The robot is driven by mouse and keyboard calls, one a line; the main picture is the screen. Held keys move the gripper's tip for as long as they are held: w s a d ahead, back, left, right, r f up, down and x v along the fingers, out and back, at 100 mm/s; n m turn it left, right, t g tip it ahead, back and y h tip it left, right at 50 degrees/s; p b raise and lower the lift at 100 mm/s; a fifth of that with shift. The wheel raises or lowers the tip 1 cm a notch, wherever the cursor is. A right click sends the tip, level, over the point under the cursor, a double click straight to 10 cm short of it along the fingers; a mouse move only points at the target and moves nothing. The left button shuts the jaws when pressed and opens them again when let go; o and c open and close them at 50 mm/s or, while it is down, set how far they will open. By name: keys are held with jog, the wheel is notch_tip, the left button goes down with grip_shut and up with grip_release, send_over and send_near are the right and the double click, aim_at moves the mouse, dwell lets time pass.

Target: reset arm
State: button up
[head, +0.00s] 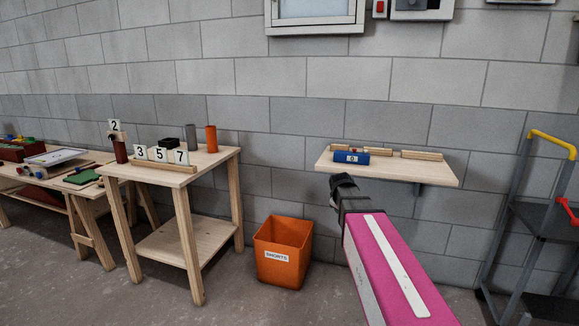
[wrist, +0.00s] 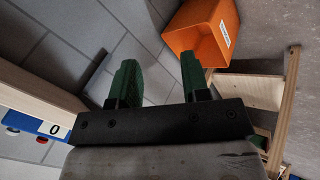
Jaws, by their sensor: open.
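My arm, with a pink link, reaches toward the wall shelf in the head view, and my gripper (head: 343,183) is at its far end, in front of the shelf's left front edge. In the wrist view my gripper (wrist: 155,80) shows two green fingers spread apart with nothing between them. A blue block labelled 0 (head: 351,157) sits on the wall shelf (head: 425,174); it also shows at the left of the wrist view (wrist: 40,126). The gripper is apart from the block.
An orange bin labelled SHORTS (head: 283,252) stands on the floor. A wooden table (head: 212,165) holds number cards, cylinders and a black block. Another bench (head: 50,180) is at far left. A grey step ladder with a yellow rail (head: 552,143) stands at right. Floor between is clear.

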jog(key=s+a+f+m+g+y, duration=0.1)
jog(key=s+f+m+g, duration=0.2)
jog(key=s+f, duration=0.6)
jog(key=s+a+f+m+g+y, duration=0.1)
jog(key=s+f+m, duration=0.5)
jog(key=s, duration=0.9)
notch_tip(320, 180, down, 3)
jog(key=shift+s+a+r+g, duration=0.1)
jog(key=shift+s+a+g, duration=0.25)
jog(key=shift+g, duration=0.75)
jog(key=shift+w+a, duration=0.1)
